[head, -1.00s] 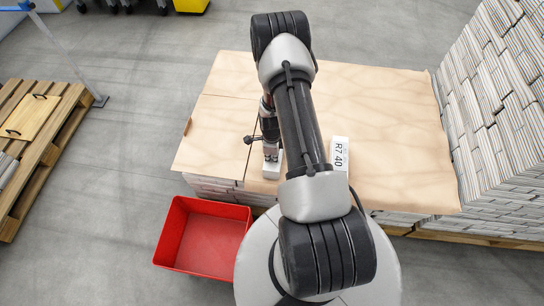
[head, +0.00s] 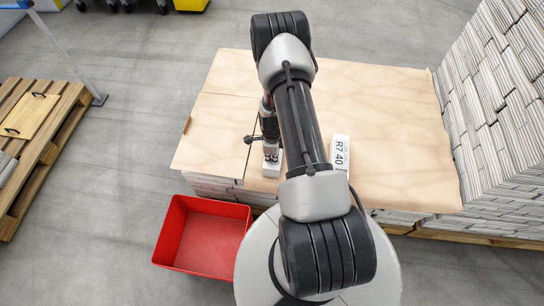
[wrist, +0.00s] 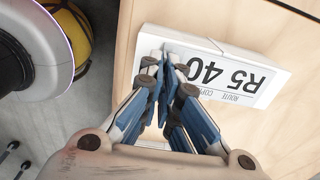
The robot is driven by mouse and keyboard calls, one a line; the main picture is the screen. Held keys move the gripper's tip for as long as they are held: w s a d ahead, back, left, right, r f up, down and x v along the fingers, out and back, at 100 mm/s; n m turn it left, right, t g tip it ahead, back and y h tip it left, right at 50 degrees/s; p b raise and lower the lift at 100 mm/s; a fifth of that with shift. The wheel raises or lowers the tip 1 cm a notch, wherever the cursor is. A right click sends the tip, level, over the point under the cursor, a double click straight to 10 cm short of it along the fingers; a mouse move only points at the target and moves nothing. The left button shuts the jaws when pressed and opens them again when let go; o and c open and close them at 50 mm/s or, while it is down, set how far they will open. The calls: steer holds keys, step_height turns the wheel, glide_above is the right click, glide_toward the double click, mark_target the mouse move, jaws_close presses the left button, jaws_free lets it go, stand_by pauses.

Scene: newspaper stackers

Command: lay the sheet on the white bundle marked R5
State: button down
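The white bundle marked R5 (wrist: 232,76) lies flat on the tan top of the stack; its "R5 40" label faces up and reads upside down in the wrist view. In the head view, the white bundle (head: 271,170) shows only partly under the end of my arm. My gripper (wrist: 163,58) has blue-padded fingers with their tips together over the bundle's label side, partly covering it. I cannot tell whether the tips touch the bundle. No separate sheet shows clearly between them. The gripper also shows in the head view (head: 270,153), small and pointing down.
A white bundle marked R7 40 (head: 340,152) lies right of my arm. Tan sheets (head: 390,110) cover the stack. A red bin (head: 207,232) stands in front. Tall newspaper stacks (head: 500,110) rise at right. A wooden pallet (head: 48,155) with a handled board is at left.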

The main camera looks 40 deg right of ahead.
steer(key=shift+f, duration=0.15)
steer(key=c, duration=1.7)
jaws_free()
step_height(320, 180, up, 12)
steer(key=shift+r, duration=0.1)
